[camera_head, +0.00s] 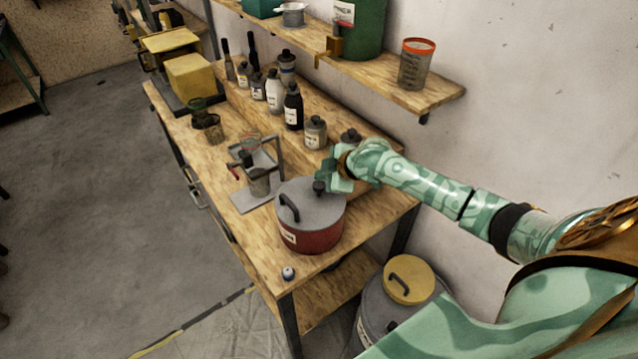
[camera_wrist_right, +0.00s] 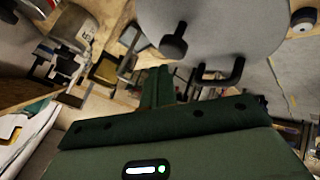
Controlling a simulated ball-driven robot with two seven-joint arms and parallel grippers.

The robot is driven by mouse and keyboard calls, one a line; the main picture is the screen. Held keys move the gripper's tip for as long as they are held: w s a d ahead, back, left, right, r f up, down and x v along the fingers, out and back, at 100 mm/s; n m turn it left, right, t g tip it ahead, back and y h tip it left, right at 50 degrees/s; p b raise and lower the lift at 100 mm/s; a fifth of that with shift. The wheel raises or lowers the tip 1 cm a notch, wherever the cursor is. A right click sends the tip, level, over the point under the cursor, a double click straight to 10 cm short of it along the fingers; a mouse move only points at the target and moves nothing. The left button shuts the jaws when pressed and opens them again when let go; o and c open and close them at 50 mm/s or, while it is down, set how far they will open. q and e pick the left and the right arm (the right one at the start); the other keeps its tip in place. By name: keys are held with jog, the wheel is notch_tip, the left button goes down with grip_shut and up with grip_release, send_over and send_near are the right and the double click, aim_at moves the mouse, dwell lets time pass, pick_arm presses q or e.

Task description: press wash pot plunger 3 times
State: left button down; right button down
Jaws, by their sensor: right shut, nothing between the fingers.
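The wash pot (camera_head: 318,237) is a red pot with a grey lid, standing near the close end of the wooden bench. A black plunger knob (camera_head: 319,187) stands up from the lid, beside a black loop handle (camera_head: 289,207). My right gripper (camera_head: 337,180) is shut and empty, close beside the plunger at the lid's far edge; contact cannot be told. In the right wrist view the shut fingers (camera_wrist_right: 158,86) lie below the plunger (camera_wrist_right: 174,42) and left of the handle (camera_wrist_right: 232,74). My left gripper is not in view.
A small metal stand (camera_head: 257,180) is left of the pot. Several bottles (camera_head: 275,92) line the bench's back. A small round item (camera_head: 288,273) sits at the near corner. A lidded drum (camera_head: 408,280) stands below on the floor. A shelf (camera_head: 440,92) runs along the wall.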

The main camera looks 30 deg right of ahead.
aim_at(320, 184)
jog(key=shift+f, duration=0.15)
dwell(0.5)
jog(key=shift+f, duration=0.3)
jog(key=shift+s+f+b, duration=0.1)
jog(key=shift+f+b, duration=0.8)
jog(key=shift+f, duration=0.35)
dwell(1.0)
jog(key=shift+r, duration=0.1)
jog(key=shift+r+p, duration=1.55)
jog(key=shift+p, duration=0.3)
notch_tip(320, 184, up, 5)
jog(key=p, duration=0.5)
jog(key=shift+r, duration=0.1)
dwell(1.7)
